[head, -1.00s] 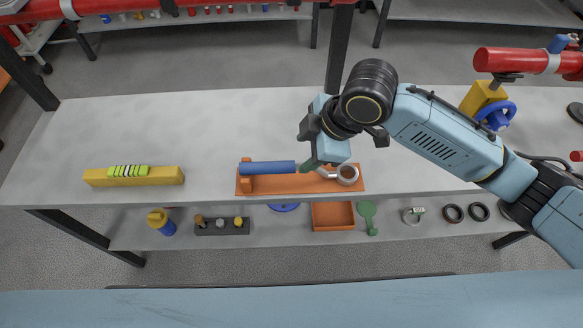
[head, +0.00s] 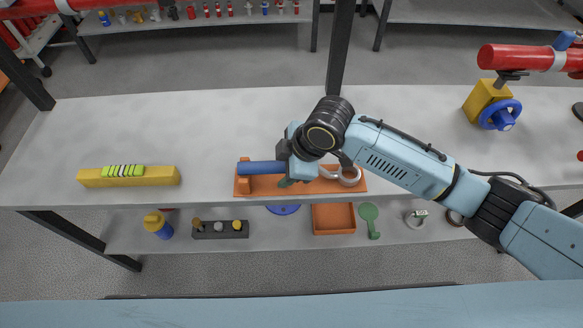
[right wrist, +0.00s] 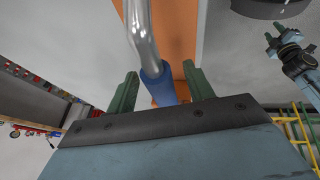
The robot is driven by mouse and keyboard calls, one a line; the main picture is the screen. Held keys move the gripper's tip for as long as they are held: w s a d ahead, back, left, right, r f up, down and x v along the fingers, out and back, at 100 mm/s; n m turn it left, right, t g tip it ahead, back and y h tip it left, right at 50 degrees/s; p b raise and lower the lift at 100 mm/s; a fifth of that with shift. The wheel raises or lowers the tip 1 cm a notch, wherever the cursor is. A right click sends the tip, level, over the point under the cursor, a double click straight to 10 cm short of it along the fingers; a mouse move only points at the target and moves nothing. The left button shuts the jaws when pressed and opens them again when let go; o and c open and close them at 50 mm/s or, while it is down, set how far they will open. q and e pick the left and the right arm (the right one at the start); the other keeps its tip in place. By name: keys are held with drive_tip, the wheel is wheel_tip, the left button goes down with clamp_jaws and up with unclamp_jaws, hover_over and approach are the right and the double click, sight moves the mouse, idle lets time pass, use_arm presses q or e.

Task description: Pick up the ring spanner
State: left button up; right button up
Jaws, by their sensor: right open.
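The ring spanner has a blue handle (head: 260,168) and a silver ring end (head: 349,177). It lies along an orange holder (head: 243,188) near the front edge of the table. My right gripper (head: 287,182) is open over the spanner, at the ring-side end of the blue handle, and hides part of the shaft. In the right wrist view the bent metal shaft (right wrist: 142,32) and blue handle (right wrist: 160,87) appear between the two green fingers (right wrist: 160,88), with room on both sides. A small gripper with green fingers, apparently my left one (right wrist: 281,38), shows at the right there; its opening is unclear.
A yellow block with green-yellow strips (head: 128,176) lies at the left. A yellow valve with a blue handwheel (head: 501,115) and red pipe (head: 518,58) stand at the right. A lower shelf holds an orange tray (head: 334,232). The table behind the holder is clear.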

use_arm(q)
drive_tip(key=shift+w+a, duration=0.1)
use_arm(e)
clamp_jaws()
drive_tip(key=shift+r, duration=0.15)
